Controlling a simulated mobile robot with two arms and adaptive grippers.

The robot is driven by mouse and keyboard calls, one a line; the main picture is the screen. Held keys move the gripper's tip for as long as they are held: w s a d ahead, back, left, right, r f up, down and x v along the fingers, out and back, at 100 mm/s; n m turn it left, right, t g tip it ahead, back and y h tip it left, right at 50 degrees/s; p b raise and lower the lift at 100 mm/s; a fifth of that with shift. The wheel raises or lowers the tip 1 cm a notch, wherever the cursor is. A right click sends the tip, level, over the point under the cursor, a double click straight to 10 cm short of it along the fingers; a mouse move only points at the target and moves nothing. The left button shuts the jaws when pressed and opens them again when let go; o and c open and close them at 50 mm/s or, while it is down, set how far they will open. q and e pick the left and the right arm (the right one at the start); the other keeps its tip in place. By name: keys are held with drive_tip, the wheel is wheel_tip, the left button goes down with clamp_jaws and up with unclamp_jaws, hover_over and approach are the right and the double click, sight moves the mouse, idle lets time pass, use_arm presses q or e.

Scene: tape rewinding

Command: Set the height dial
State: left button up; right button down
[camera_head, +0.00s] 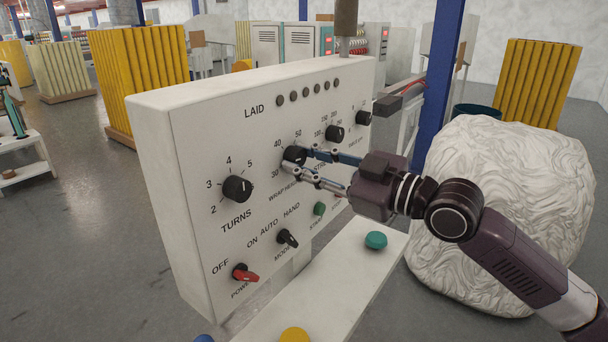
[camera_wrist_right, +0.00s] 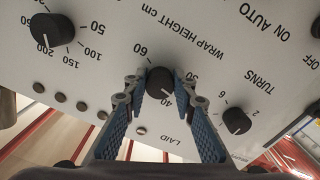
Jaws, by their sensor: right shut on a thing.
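The height dial is a round black knob (camera_head: 293,155) on the white control panel (camera_head: 160,150), with numbers such as 30, 40 and 50 around it. My right gripper (camera_head: 304,163) reaches it from the right, its two fingers on either side of the knob and shut on it. In the right wrist view the dial (camera_wrist_right: 160,82) sits between the blue finger pads of my right gripper (camera_wrist_right: 162,93), under the words WRAP HEIGHT cm. A white mark on the knob's edge faces the 40. In the head view the fingers partly cover the dial and its label. My left gripper is not in view.
Close by are the TURNS dial (camera_head: 237,188), two more black knobs (camera_head: 334,133), the mode switch (camera_head: 288,238), the red power switch (camera_head: 245,274) and the green start button (camera_head: 319,208). A large white wrapped load (camera_head: 500,210) stands right, behind my forearm.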

drive_tip(key=n+b, duration=0.1)
drive_tip(key=n, duration=0.2)
drive_tip(key=shift+n, duration=0.3)
drive_tip(key=n, duration=0.4)
drive_tip(key=shift+w+b, duration=0.1)
drive_tip(key=shift+b, duration=0.25)
drive_tip(key=shift+n, duration=0.3)
drive_tip(key=c, duration=1.6)
unclamp_jaws()
drive_tip(key=shift+r, duration=0.1)
drive_tip(key=shift+d, duration=0.15)
drive_tip(key=v, duration=1.2)
